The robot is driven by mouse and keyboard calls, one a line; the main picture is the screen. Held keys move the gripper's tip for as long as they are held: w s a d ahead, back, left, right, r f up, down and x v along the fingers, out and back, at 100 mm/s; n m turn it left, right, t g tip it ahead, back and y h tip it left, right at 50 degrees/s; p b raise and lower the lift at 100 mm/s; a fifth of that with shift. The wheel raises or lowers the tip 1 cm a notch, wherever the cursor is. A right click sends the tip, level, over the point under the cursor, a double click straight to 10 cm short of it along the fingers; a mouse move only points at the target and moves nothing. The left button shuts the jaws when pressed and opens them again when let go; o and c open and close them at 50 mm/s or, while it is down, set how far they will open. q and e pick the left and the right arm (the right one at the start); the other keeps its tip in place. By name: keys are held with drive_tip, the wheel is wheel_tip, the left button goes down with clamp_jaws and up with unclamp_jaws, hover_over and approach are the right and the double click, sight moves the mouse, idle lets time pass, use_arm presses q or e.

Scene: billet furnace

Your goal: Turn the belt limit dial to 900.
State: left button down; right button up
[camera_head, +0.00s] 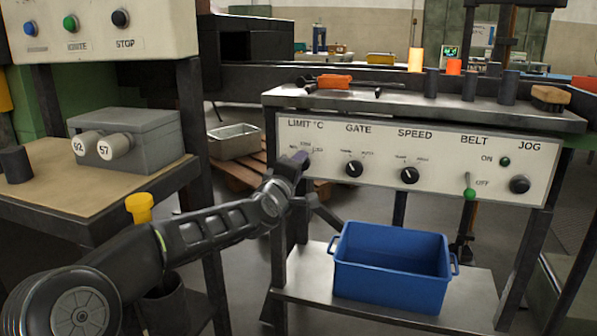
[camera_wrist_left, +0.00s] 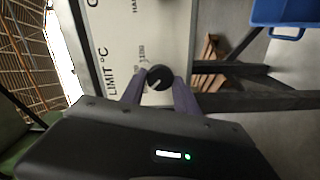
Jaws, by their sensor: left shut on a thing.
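The LIMIT °C dial (camera_wrist_left: 159,77) is a round black knob on the white control panel (camera_head: 330,130). My left gripper (camera_head: 301,160) reaches the panel's left end and hides the dial in the head view. In the left wrist view, the left gripper (camera_wrist_left: 159,86) is shut on the dial, one finger on each side. The dial's white pointer line slants to the lower left in that view. The panel is turned sideways there, so this is the panel's upper left. The scale marks beside the dial are too small to read surely. My right gripper is not in view.
The GATE dial (camera_head: 354,169), SPEED dial (camera_head: 409,175), green-tipped BELT lever (camera_head: 469,193) and JOG knob (camera_head: 519,184) lie to the right. A blue bin (camera_head: 392,290) stands on the shelf below. A side table (camera_head: 60,202) with a grey box (camera_head: 150,136) is at left.

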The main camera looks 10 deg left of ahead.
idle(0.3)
use_arm(q)
drive_tip(key=c, duration=0.9)
unclamp_jaws()
drive_tip(key=s, duration=0.7)
drive_tip(key=shift+s+a, duration=0.25)
drive_tip(key=shift+s, duration=0.15)
